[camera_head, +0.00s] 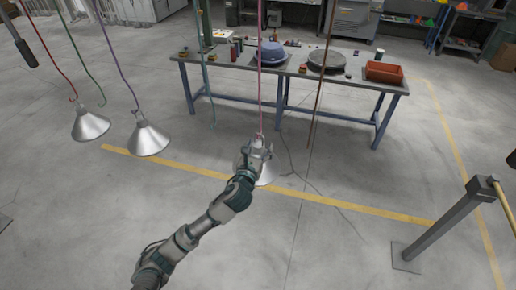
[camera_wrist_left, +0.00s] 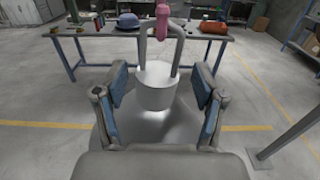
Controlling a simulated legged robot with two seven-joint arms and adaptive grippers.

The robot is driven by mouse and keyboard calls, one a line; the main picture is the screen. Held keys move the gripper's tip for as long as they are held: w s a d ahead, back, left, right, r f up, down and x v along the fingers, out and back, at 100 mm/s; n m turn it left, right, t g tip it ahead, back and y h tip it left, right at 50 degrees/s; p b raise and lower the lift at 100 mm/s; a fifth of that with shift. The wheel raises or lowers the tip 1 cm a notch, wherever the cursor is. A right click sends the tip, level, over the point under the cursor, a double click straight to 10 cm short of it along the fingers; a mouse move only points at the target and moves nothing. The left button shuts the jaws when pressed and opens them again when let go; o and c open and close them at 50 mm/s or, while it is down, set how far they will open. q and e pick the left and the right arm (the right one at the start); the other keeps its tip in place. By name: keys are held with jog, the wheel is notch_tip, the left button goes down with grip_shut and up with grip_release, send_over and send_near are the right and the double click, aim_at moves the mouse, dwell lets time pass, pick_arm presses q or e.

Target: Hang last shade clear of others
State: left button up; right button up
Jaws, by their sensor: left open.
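A silver shade (camera_head: 265,176) hangs at the lower end of a pink cord (camera_head: 260,85), partly hidden behind my left gripper. My left gripper (camera_head: 259,148) is open at its top. In the left wrist view, the shade's neck (camera_wrist_left: 157,88) stands between the parted blue-padded fingers (camera_wrist_left: 160,92), with gaps on both sides. The pink hook (camera_wrist_left: 161,22) is at the top of the shade's loop handle (camera_wrist_left: 143,45).
A grey post (camera_head: 450,220) stands at the right.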

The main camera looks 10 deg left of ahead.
pick_arm(q)
jog(key=s, duration=1.2)
jog(key=s+a+f+n+g+y, duration=0.15)
jog(key=s+f+n+g, duration=0.3)
jog(key=f+n, duration=0.45)
jog(key=s+a+f+n+g, duration=0.25)
jog(key=s+f+n, duration=0.25)
jog(key=f+n, duration=0.45)
jog(key=s+a+f+n+g, duration=0.1)
jog(key=s+f+n+g, duration=0.3)
jog(key=s+f+n, duration=0.4)
jog(key=s+f+n+g, duration=0.45)
jog(key=s+n, duration=0.35)
jog(key=s, duration=0.2)
notch_tip(320, 180, down, 34)
jog(key=s+b, duration=0.3)
jog(key=b, duration=0.2)
jog(key=s+a+f+g+b, duration=0.1)
jog(key=s+a+f+b, duration=0.2)
jog(key=s+f, duration=1.3)
notch_tip(320, 180, down, 2)
jog(key=shift+s+a+b, duration=0.15)
jog(key=shift+s+b, duration=0.1)
jog(key=shift+b, duration=0.2)
